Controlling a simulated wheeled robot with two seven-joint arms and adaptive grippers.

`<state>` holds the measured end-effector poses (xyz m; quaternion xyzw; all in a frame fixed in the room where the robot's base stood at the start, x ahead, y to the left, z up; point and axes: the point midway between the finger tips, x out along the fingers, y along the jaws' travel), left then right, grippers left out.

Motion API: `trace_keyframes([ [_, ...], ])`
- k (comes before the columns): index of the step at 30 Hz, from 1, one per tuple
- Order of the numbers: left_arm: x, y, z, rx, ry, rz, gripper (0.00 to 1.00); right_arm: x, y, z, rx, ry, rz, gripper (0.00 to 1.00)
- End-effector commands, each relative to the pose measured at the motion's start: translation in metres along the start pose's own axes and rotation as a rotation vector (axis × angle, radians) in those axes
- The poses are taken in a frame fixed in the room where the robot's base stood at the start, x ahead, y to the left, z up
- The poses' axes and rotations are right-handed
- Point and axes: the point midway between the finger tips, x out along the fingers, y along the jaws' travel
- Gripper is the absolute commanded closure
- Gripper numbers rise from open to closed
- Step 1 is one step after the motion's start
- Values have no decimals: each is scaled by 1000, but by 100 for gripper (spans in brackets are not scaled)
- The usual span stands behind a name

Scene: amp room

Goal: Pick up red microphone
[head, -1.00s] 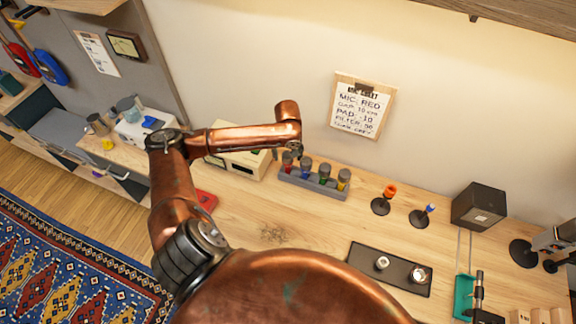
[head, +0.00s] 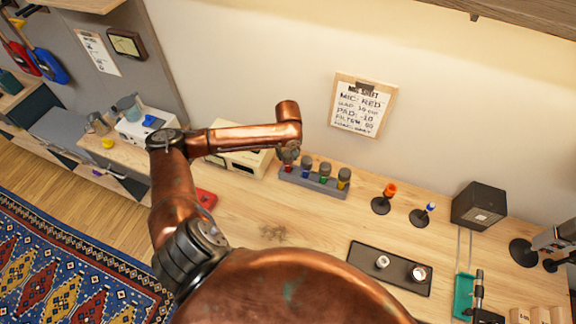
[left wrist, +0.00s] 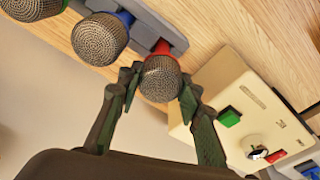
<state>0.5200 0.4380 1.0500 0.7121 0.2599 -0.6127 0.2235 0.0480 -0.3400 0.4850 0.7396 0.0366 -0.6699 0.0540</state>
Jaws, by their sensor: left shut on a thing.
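The red microphone (head: 287,168) stands at the left end of a grey rack (head: 318,187) on the bench. Its round mesh head (left wrist: 160,80) and red collar show in the left wrist view. My left gripper (head: 289,154) is over that end of the rack, small and partly hidden by its own arm in the head view. In the left wrist view the fingers of my left gripper (left wrist: 159,86) are shut on the red microphone's head, one on each side. The microphone's lower part is hidden in the rack. My right gripper is out of view.
Blue (head: 307,168), green (head: 325,173) and yellow (head: 343,179) microphones stand close beside it in the rack. A cream box (left wrist: 235,95) with a green button and a knob is near the gripper. Two small stands (head: 381,206) are further right.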

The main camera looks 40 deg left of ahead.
Motion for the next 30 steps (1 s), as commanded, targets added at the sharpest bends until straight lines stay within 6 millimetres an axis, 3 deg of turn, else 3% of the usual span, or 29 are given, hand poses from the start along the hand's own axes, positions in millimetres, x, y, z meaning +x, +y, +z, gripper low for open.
trace_keyframes([
  [17, -3, 0, -1, 0, 3, 1, 100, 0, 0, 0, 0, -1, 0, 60],
  [20, -14, 0, -4, -1, 5, 2, 100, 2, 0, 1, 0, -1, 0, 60],
  [30, -77, 1, -13, 0, 5, 2, 100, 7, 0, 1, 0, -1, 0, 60],
])
